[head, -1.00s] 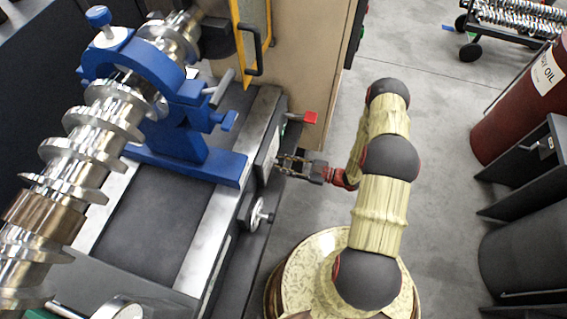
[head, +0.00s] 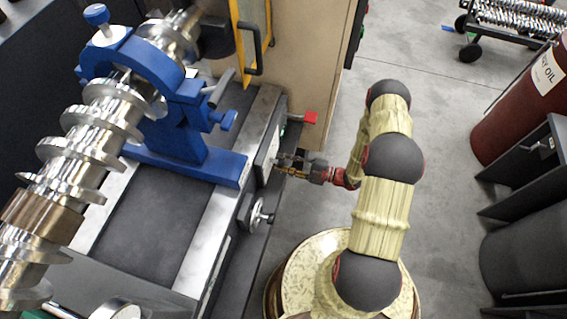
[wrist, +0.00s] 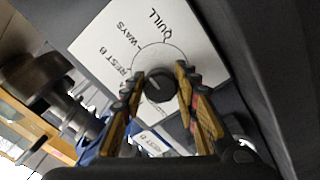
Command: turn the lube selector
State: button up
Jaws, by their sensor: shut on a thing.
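The lube selector is a black round knob (wrist: 161,86) on a white plate (wrist: 106,42) in the wrist view. The plate carries a circle and labels reading QUILL, WAYS and REST B; another label is partly hidden by a finger. A pale mark shows on the knob's face. My gripper (wrist: 161,84) has one finger on each side of the knob and is shut on it. In the head view my gripper (head: 278,163) reaches left to the plate's edge (head: 266,157) on the machine's side; the knob is hidden there.
A handwheel (head: 258,215) sits just below my gripper on the machine side. A red-tipped lever (head: 308,117) projects above it. The blue steady rest (head: 190,150) stands on the bed to the left. Open floor (head: 420,220) lies to the right.

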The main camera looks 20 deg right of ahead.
jog(key=n, duration=0.7)
jog(key=shift+b, duration=0.3)
jog(key=n, duration=0.6)
jog(key=shift+r+n+b, duration=0.1)
jog(key=shift+n+b, duration=0.2)
jog(key=shift+b, duration=0.05)
jog(key=n+b, duration=0.1)
jog(key=n, duration=0.6)
jog(key=shift+s, duration=0.1)
jog(key=n+b, duration=0.1)
jog(key=n, duration=0.5)
jog(key=shift+s+a+n, duration=0.1)
jog(key=shift+n, duration=0.2)
jog(key=o, duration=1.2)
jog(key=shift+r, duration=0.15)
jog(key=shift+c, duration=0.2)
